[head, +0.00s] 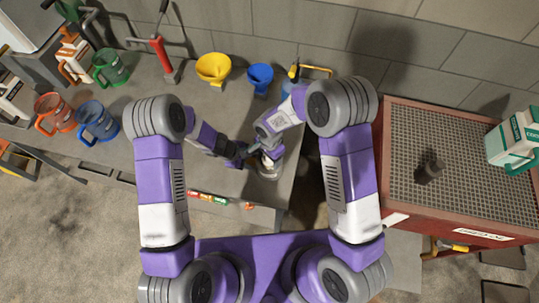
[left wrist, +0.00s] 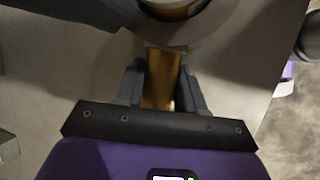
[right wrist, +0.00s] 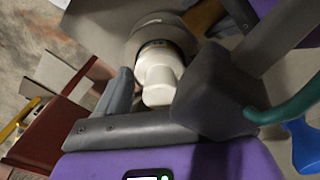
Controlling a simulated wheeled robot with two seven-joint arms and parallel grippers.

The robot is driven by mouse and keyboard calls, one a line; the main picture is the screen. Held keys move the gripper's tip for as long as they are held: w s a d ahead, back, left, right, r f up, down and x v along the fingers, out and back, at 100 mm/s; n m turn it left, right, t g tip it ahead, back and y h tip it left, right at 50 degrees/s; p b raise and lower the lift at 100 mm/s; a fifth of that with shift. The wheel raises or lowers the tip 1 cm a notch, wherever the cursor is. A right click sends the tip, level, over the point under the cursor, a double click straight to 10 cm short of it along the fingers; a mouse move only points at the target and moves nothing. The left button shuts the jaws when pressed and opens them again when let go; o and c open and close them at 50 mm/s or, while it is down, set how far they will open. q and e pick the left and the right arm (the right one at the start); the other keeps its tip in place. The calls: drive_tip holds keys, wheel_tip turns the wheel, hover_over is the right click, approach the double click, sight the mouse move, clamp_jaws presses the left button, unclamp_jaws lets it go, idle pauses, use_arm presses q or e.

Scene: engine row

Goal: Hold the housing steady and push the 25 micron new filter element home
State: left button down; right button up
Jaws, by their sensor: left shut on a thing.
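The housing (head: 269,170) stands on the grey bench between my arms. In the left wrist view, my left gripper (left wrist: 161,88) is shut on a brass-coloured handle (left wrist: 161,75) that runs toward the round housing (left wrist: 205,25). The white filter element (right wrist: 158,72) shows in the right wrist view, within the grey ring of the housing (right wrist: 137,42). My right gripper (right wrist: 158,100) has its fingers spread around the white piece, with a gap at the left finger. How deep the element sits is hidden. In the head view both grippers meet at the housing.
A yellow funnel (head: 213,68) and a blue funnel (head: 260,77) stand behind on the bench. Green (head: 110,68), orange (head: 55,112) and blue (head: 97,121) jugs stand at left. A red cabinet with a mesh top (head: 450,150) is at right.

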drive_tip(key=shift+o, duration=1.3)
drive_tip(key=shift+r, duration=0.1)
